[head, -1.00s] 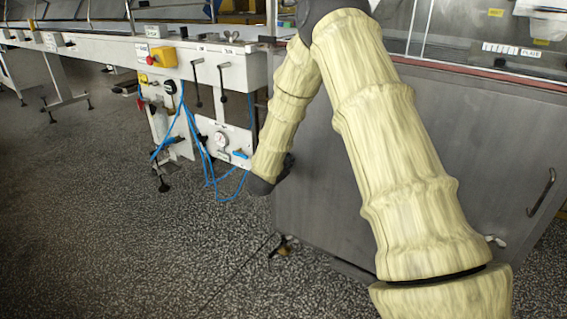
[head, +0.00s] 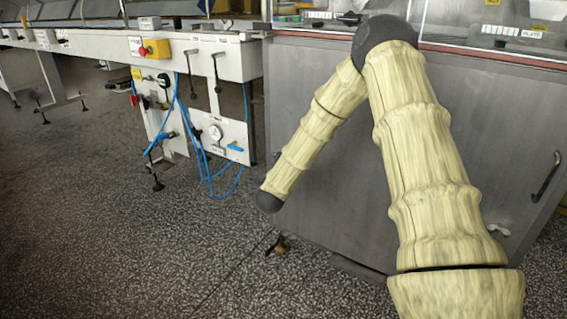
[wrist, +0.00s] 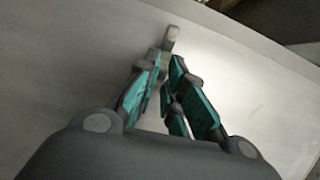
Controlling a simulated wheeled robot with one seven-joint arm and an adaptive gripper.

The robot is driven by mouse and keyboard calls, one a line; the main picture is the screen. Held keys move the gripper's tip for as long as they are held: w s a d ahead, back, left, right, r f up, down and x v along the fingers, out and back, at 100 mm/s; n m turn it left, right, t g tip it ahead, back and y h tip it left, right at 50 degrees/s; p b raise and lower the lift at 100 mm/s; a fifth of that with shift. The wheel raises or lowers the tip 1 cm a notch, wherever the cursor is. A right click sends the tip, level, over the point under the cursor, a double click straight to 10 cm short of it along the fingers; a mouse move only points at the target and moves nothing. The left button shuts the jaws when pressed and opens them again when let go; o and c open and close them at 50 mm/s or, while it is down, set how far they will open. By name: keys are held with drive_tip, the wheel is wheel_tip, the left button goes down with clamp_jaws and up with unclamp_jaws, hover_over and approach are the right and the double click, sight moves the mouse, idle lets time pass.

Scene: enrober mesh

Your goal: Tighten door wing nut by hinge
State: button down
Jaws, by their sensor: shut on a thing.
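The grey metal door (head: 330,95) fills the middle and right of the head view. In the wrist view a pale door panel (wrist: 245,80) lies behind my gripper (wrist: 166,80). Its teal-padded fingers are closed in around a small grey piece (wrist: 172,38) that sticks out past the tips, seemingly the wing nut. Its wings and how it sits on the door are hard to make out. In the head view my gripper is hidden behind my own arm, near the door's left edge.
A white machine frame (head: 225,60) with hanging levers, a gauge and blue hoses (head: 205,165) stands left of the door. A handle (head: 546,177) and a small pale fitting (head: 498,230) are on the door's right. The speckled floor (head: 90,230) is open at lower left.

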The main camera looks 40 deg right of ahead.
drive_tip(key=shift+f+m, duration=0.2)
drive_tip(key=shift+m, duration=0.2)
drive_tip(key=c, duration=1.5)
unclamp_jaws()
drive_tip(key=shift+d, duration=0.1)
drive_tip(key=v, duration=1.2)
drive_tip(key=shift+f, duration=0.1)
